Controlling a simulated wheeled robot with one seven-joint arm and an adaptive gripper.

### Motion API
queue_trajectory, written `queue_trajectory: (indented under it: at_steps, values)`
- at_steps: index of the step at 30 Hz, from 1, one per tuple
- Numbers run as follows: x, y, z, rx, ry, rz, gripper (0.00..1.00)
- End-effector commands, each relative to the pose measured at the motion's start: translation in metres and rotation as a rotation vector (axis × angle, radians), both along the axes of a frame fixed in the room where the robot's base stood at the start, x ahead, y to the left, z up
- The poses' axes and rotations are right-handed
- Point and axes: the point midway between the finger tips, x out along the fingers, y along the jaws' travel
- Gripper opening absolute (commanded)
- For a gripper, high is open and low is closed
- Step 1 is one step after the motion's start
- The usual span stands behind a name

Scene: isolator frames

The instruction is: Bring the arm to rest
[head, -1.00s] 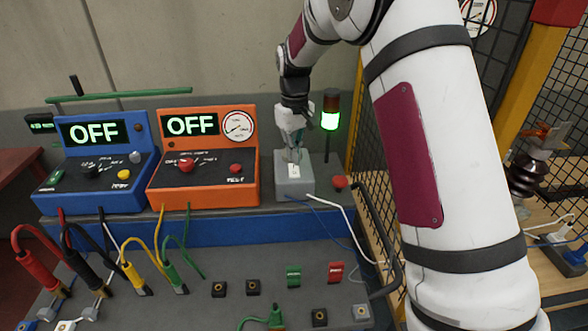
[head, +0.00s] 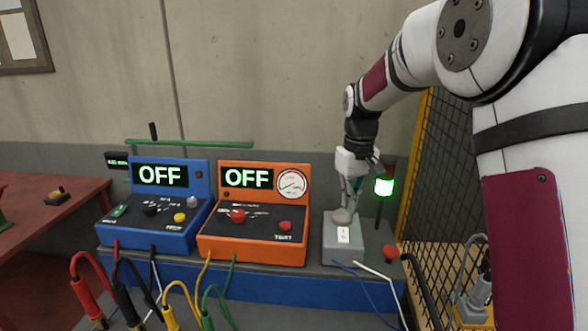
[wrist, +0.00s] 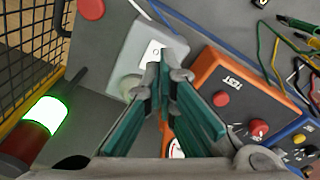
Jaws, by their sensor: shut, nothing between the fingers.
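My gripper (wrist: 160,72) is shut and empty. In the wrist view its green-sided fingers are together over the edge of a grey box (wrist: 127,55) with a white switch plate (wrist: 151,53). In the head view my gripper (head: 345,203) points down just above the same grey box (head: 343,244), close to the round pale knob (head: 342,215) on its top. I cannot tell whether the fingertips touch the knob. My arm reaches in from the right, bent at the elbow.
An orange tester (head: 255,245) and a blue tester (head: 152,230), both showing OFF, stand left of the box. A lit green stack lamp (head: 384,187) stands close behind my gripper. A red button (head: 390,252) and mesh fence (head: 440,150) are at right. Wall space above is free.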

Motion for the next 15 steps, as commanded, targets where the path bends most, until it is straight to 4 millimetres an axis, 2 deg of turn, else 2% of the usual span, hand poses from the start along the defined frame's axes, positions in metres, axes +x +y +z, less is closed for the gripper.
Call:
queue_trajectory:
  at_steps: [1, 6, 15]
  values:
    - [-0.013, 0.0, 0.018, 0.002, -0.023, -0.012, 0.0]
    - [-0.055, 0.0, 0.059, 0.009, -0.087, -0.054, 0.0]
    - [-0.14, 0.0, 0.108, 0.025, -0.196, -0.129, 0.0]
